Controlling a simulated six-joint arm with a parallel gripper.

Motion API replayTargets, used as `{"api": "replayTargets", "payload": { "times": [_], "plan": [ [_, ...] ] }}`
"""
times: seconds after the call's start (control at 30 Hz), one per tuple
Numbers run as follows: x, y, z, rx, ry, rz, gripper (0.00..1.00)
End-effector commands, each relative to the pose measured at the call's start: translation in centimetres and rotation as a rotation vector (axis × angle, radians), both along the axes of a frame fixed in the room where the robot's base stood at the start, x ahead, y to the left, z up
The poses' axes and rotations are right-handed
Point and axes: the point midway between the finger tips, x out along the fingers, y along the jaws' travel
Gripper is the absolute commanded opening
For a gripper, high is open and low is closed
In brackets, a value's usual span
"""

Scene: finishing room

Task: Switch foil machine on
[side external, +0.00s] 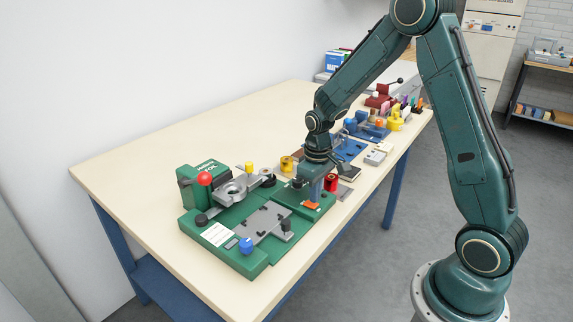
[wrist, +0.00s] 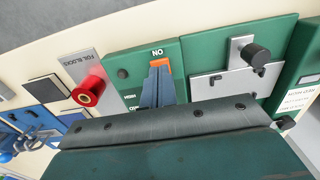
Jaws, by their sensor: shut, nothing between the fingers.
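The green foil machine (side external: 262,262) sits on the table, with a red ball knob (side external: 204,178), a grey plate (side external: 262,222) and a blue knob (side external: 246,245). On its right-hand section is an orange switch (side external: 311,205). In the wrist view the orange switch (wrist: 163,66) sits below the "ON" marking, partly hidden by my fingers. My gripper (wrist: 158,72) is shut and empty, pointing down, with its fingertips at the switch. Whether they touch it, and which way the switch is set, I cannot tell.
A red foil roll (wrist: 89,90) stands close beside the green section, near the grey "FOIL BLOCKS" strip (wrist: 88,66). Blue, red and yellow items (side external: 395,122) crowd the table's far right end. The table's left rear (side external: 190,135) is clear.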

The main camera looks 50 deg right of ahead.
Motion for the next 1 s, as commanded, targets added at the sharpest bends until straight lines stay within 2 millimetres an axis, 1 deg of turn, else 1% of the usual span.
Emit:
{"api": "replayTargets", "payload": {
  "times": [1.0],
  "plan": [
    [0.0,0.0,-1.1,0.0,0.0,0.0,0.0]
  ]
}}
